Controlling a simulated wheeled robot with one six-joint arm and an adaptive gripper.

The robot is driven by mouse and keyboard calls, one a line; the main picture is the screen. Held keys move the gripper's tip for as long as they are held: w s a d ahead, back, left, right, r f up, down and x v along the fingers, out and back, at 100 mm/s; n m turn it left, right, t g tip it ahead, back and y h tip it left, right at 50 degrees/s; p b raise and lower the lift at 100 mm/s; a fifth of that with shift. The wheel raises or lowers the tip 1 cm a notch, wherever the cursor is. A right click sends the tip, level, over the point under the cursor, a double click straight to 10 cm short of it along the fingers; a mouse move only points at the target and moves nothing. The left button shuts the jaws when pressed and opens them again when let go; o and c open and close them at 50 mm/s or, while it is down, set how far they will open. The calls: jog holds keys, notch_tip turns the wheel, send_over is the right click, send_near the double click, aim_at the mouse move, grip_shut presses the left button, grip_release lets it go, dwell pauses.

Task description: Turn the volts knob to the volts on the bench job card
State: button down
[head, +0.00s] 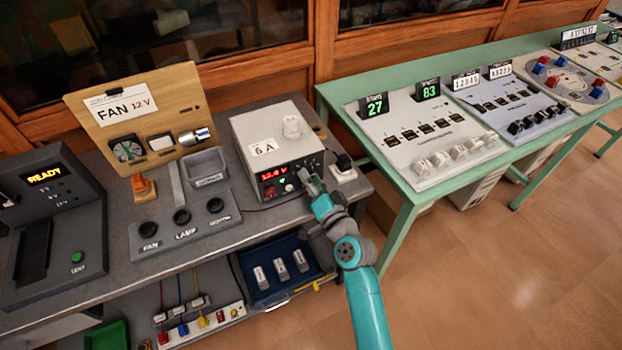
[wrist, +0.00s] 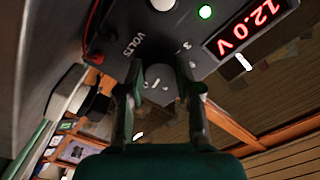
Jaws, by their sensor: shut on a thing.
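The power supply (head: 270,140) is a light box on the grey bench, with a "6 A" label on top. Its red display (head: 273,173) reads about 12.0 V; in the wrist view the display (wrist: 250,25) reads 12.0 V. The volts knob (wrist: 160,82) is a grey round knob beside the word VOLTS. My gripper (wrist: 158,90) is shut on it, one finger on each side. In the head view my gripper (head: 312,184) is at the supply's front and hides the knob. The job card (head: 122,103) on the wooden board reads FAN 12 V.
A grey holder (head: 185,222) marked FAN and LAMP stands left of the supply. A READY tester (head: 50,215) is at far left. A small white block with a dark knob (head: 343,165) sits right of the supply. A green table (head: 405,215) with panels stands right.

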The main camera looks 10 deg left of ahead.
jog(key=shift+m, duration=0.4)
jog(key=c, duration=0.8)
grip_release()
jog(key=v, duration=1.2)
